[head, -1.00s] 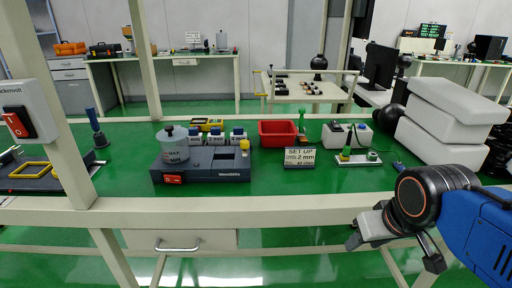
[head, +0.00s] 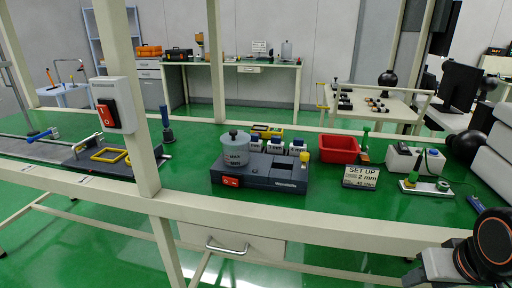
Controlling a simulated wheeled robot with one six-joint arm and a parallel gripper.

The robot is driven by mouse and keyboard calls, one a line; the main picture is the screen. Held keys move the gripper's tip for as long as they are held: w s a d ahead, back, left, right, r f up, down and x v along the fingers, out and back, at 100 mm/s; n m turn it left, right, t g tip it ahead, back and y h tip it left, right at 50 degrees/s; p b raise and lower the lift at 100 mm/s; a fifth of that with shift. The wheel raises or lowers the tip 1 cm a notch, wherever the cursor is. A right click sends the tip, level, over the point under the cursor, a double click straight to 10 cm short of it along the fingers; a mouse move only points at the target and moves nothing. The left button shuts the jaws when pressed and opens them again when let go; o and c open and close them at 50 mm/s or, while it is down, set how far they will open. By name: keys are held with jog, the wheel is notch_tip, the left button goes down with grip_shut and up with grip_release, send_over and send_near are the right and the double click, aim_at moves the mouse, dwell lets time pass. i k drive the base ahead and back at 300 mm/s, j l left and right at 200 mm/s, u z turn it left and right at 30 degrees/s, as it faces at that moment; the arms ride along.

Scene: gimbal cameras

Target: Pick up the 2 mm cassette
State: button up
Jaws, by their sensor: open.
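Three small white cassettes with blue tops stand in a row at the back of a dark grey machine on the green bench: a left one (head: 255,143), a middle one (head: 276,146) and a right one (head: 297,147). Their labels are too small to read, so I cannot tell which is the 2 mm cassette. The machine (head: 258,177) carries a grey round pot (head: 236,152) and a red switch.
A sign (head: 361,177) reads "SET UP 2 mm". A red bin (head: 339,149) and a yellow device (head: 267,131) stand near the cassettes. A bench post with a switch box (head: 114,104) rises at left. A white charger-like box (head: 414,160) stands at right.

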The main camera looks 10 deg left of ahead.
aim_at(255, 145)
jog(key=k+j, duration=0.1)
jog(key=j, duration=0.35)
jog(key=k+j, duration=0.1)
jog(key=j, duration=0.3)
jog(key=k+j+z, duration=0.1)
jog(key=j, duration=0.35)
